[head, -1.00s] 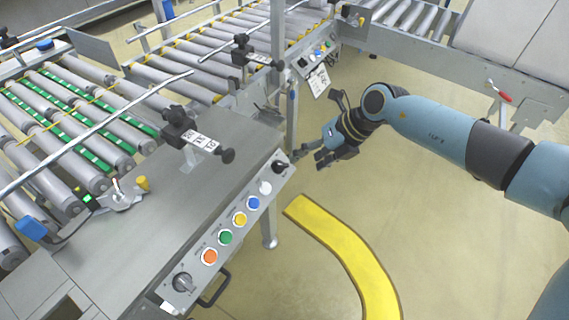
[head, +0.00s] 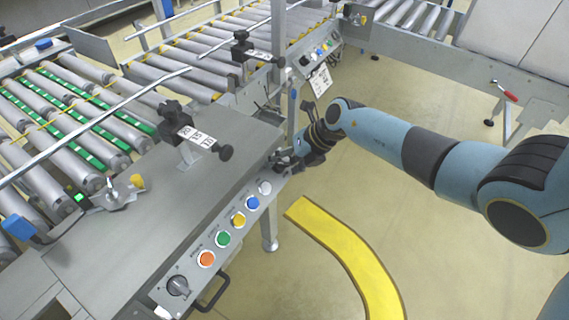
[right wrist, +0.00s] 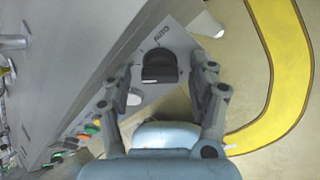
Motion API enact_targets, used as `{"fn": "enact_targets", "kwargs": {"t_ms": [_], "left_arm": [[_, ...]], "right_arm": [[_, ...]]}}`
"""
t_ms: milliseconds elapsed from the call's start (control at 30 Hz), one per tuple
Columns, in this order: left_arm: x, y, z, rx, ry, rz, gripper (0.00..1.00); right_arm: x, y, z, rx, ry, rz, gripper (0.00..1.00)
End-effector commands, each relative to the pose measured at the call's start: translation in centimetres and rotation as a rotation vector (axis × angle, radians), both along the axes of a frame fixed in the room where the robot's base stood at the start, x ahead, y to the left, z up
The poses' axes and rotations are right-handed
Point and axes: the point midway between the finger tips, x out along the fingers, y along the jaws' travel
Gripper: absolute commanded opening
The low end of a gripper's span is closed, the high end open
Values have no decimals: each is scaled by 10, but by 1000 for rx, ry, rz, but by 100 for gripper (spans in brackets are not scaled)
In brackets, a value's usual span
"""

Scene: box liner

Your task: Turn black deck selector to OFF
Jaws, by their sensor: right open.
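The black deck selector (right wrist: 160,66) is a round black knob on the grey control panel, seen in the right wrist view with the label AUTO beside it. In the head view it is hidden behind my right gripper (head: 284,161), which is at the far end of the panel. In the right wrist view my right gripper (right wrist: 161,88) is open, with one finger on each side of the knob. Whether the fingers touch it I cannot tell. My left gripper is not in view.
A black handle (head: 213,293) sticks out below. Yellow floor marking (head: 345,245) curves over open floor.

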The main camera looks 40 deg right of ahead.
Motion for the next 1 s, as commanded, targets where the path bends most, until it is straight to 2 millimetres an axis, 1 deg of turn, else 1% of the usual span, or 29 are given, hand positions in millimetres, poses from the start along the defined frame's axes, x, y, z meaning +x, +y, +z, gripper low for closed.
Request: {"fn": "enact_targets", "kwargs": {"t_ms": [167,200,600,833,1000], "left_arm": [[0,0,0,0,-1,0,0],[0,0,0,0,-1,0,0],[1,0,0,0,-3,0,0],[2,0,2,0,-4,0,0],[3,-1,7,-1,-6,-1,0]], "right_arm": [[0,0,0,0,0,0,60],[0,0,0,0,0,0,57],[0,0,0,-1,0,0,5],[0,-1,1,10,5,-14,4],[0,-1,1,51,22,-63,4]]}}
